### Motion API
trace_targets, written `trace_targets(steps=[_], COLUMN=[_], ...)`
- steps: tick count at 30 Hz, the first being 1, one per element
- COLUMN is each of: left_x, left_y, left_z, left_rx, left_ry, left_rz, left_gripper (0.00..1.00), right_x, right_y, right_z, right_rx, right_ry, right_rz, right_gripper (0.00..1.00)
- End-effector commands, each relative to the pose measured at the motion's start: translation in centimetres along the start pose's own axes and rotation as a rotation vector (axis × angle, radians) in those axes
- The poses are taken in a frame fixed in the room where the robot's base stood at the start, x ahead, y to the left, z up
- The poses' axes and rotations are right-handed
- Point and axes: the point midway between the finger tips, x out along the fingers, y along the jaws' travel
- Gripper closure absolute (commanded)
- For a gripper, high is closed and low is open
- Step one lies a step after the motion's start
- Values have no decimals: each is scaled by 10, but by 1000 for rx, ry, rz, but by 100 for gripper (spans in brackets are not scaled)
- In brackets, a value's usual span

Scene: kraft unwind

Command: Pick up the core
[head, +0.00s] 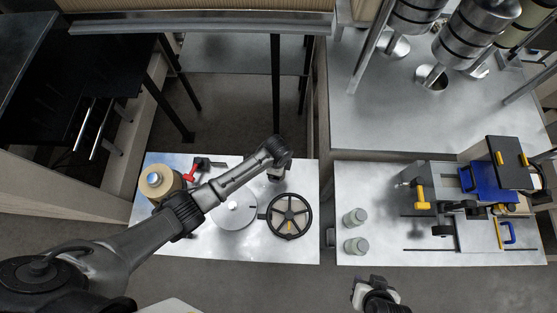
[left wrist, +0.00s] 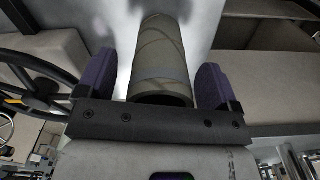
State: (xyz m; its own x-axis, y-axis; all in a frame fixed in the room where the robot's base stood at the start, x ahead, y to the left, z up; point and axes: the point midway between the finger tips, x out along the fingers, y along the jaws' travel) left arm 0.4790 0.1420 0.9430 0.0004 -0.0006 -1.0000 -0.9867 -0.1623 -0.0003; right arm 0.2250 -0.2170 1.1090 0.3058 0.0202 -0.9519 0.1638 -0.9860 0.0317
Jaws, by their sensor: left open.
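The core is a dull grey-green hollow tube (left wrist: 160,60) in the left wrist view, its open end facing the camera. My left gripper (left wrist: 156,72) is open, with one purple-padded finger on each side of the tube. A narrow gap shows between each finger and the tube. In the head view my left gripper (head: 279,168) is over the back right of the left metal table, beside the black handwheel. The core is mostly hidden there under my wrist. What seems to be my right gripper (head: 375,292) is at the bottom edge; its jaws are unclear.
The left table (head: 300,250) carries a kraft roll (head: 152,190), a red handle (head: 191,173), a round metal disc (head: 234,212) and the handwheel (head: 288,216). The right table (head: 380,190) holds two grey-green cylinders (head: 355,217) and a blue and black device (head: 485,180). A gap separates the tables.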

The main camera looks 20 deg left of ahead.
Motion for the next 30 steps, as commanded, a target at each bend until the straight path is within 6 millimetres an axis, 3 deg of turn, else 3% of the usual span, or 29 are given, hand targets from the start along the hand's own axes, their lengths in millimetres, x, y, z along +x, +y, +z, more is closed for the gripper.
trace_targets(steps=[6, 23, 30], left_x=[0, 0, -1], left_y=[0, 0, 0], left_z=[0, 0, 0], left_rx=[0, 0, 0], left_ry=[0, -1, -1], left_rz=[0, 0, 0], left_gripper=[15, 68, 68], right_x=[0, 0, 0], right_y=[-1, 1, 2], right_z=[0, 0, 1], right_rx=[2, -5, -7], right_ry=[0, -1, -2], right_rz=[-2, 4, 6], right_gripper=[57, 57, 57])
